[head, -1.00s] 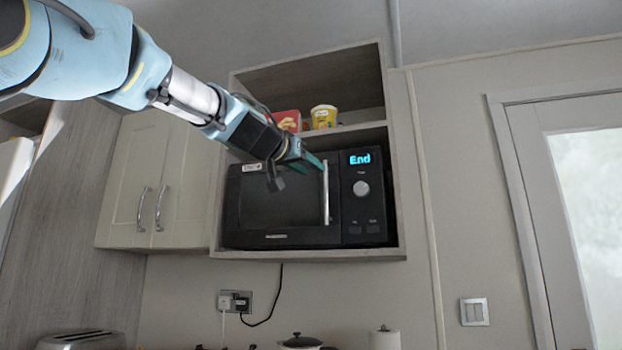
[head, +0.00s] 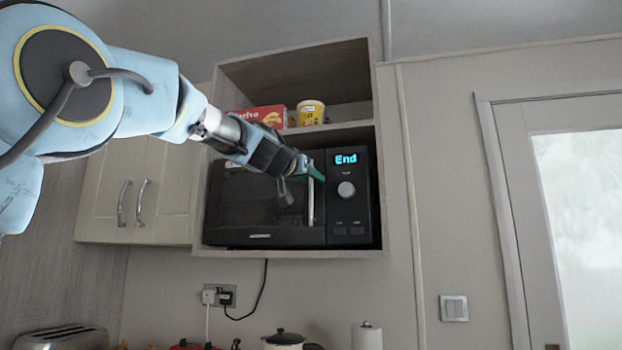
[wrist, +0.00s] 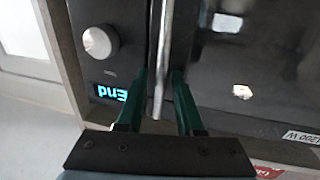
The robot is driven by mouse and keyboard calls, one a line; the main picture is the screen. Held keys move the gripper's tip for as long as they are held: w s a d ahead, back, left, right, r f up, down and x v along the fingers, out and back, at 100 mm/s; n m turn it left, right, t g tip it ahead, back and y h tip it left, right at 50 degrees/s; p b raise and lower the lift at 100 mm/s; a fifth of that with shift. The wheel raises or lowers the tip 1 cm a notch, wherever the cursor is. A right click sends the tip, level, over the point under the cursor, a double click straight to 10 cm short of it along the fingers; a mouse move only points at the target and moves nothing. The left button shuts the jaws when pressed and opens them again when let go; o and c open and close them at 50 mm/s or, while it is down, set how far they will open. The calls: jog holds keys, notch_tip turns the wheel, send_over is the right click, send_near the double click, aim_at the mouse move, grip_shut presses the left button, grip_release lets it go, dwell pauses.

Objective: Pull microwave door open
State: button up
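The black microwave (head: 347,215) sits in an open wall cabinet, its display lit with "End". Its dark door (head: 255,208) looks closed. The upright silver door handle (head: 311,205) is on the door's right side, beside the control panel. My gripper (head: 314,169) is at the upper part of the handle. In the wrist view, my gripper's green fingers (wrist: 166,78) stand on either side of the handle (wrist: 161,50), with visible gaps. The gripper looks open around the handle rather than clamped on it. The head view does not show the finger gap clearly.
A red box (head: 262,116) and a yellow tub (head: 310,112) stand on the shelf above. Cream cupboard doors (head: 135,195) are to the left. A kettle-like pot (head: 283,340) and toaster (head: 62,339) are below. Open air lies before the microwave.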

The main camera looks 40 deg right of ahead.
grip_shut()
dwell(1.1)
